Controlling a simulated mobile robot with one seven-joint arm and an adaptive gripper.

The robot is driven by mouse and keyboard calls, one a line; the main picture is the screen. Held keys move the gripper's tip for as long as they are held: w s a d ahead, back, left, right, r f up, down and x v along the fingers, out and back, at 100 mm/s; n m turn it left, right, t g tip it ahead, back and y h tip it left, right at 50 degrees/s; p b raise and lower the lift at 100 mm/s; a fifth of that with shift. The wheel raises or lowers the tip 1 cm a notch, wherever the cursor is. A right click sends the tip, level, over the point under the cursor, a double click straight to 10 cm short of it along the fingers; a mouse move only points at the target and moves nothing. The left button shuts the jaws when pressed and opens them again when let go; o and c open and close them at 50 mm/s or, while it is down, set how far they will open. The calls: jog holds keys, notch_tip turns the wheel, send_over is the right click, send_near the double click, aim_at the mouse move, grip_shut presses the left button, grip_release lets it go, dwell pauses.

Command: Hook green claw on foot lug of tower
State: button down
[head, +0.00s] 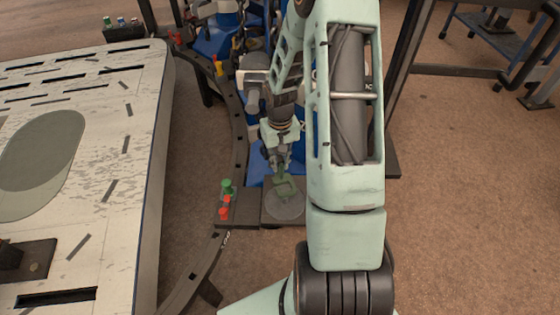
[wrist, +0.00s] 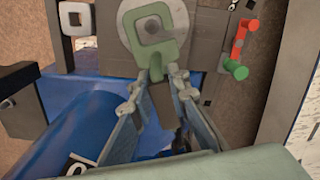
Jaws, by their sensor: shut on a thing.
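My gripper (wrist: 157,82) is shut on the narrow end of the green claw (wrist: 159,62). The claw reaches away from the fingertips over a round grey disc (wrist: 127,15). In the head view my gripper (head: 282,170) points down with the claw (head: 286,187) above the disc (head: 287,208). The blue tower (head: 258,166) stands behind and is partly hidden by my arm. I cannot clearly make out which part is its foot lug.
A pale slotted table (head: 120,130) fills the left. A dark curved rail (head: 238,130) runs between table and tower. Another pale square with a hole (wrist: 74,18) shows in the wrist view.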

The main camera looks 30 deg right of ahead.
aim_at(280, 176)
jog(key=shift+f+b, duration=2.6)
jog(key=shift+f, duration=1)
jog(key=c, duration=1.8)
grip_release()
jog(key=shift+o, duration=0.2)
notch_tip(280, 176, up, 12)
jog(key=shift+r, duration=0.1)
